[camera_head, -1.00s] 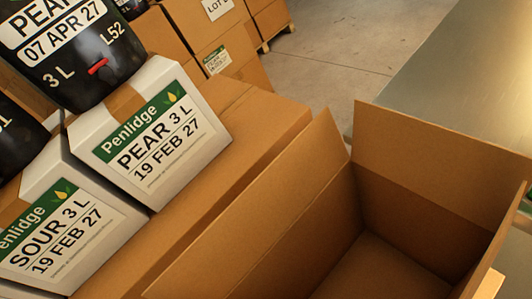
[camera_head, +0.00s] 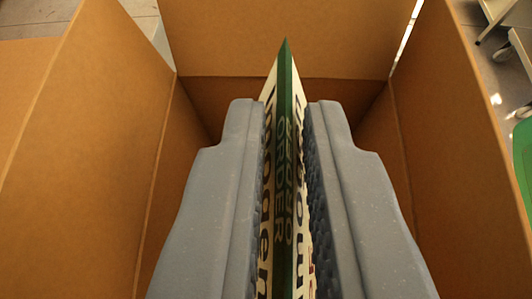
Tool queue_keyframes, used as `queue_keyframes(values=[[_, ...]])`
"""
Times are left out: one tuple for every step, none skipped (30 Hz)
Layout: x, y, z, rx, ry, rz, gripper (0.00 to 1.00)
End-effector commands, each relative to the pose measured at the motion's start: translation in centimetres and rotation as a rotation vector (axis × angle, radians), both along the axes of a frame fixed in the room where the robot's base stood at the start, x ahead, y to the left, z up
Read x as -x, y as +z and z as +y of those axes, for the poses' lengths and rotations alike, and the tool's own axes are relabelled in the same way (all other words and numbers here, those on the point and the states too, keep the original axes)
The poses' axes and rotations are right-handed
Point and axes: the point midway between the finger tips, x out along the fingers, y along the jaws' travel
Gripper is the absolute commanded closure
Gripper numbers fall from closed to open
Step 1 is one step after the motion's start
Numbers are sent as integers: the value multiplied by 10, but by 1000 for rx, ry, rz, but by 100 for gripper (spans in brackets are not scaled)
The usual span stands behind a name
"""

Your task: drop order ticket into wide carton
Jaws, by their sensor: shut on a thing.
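My gripper (camera_head: 285,125) is in the middle of the camera view, with two blue-grey fingers shut on the order ticket (camera_head: 285,75). The ticket is white and green with dark print, folded or creased along its green band, and stands between the fingers with its pointed tip beyond them. The wide carton (camera_head: 280,35) is open, with brown cardboard flaps standing up at the left, right and far side. The fingers and ticket are over the carton's opening. The carton's floor is mostly hidden behind the gripper.
The left flap (camera_head: 75,150) and right flap (camera_head: 475,150) rise on both sides of my gripper. Grey floor shows at the upper left. A green object (camera_head: 523,150) is at the right edge, and pale items (camera_head: 505,25) stand at the upper right.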

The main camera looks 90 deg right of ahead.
Motion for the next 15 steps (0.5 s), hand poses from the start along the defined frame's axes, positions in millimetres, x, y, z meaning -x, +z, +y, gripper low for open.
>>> queue_keyframes(values=[[0,-10,0,0,-1,0,100],[0,-13,0,0,-1,0,100],[0,-16,0,1,-1,0,100],[0,-19,0,1,-1,0,100],[0,-21,0,1,-1,0,100],[0,-23,0,1,-1,0,100],[0,-25,0,1,-1,0,100],[0,-26,0,1,-1,0,100],[0,-27,0,1,-1,0,100],[0,-28,0,1,0,1,100],[0,-28,0,1,0,1,100],[0,-29,1,1,0,1,100],[0,-29,1,1,0,1,100],[0,-29,1,1,1,0,100],[0,-29,1,0,1,0,100]])
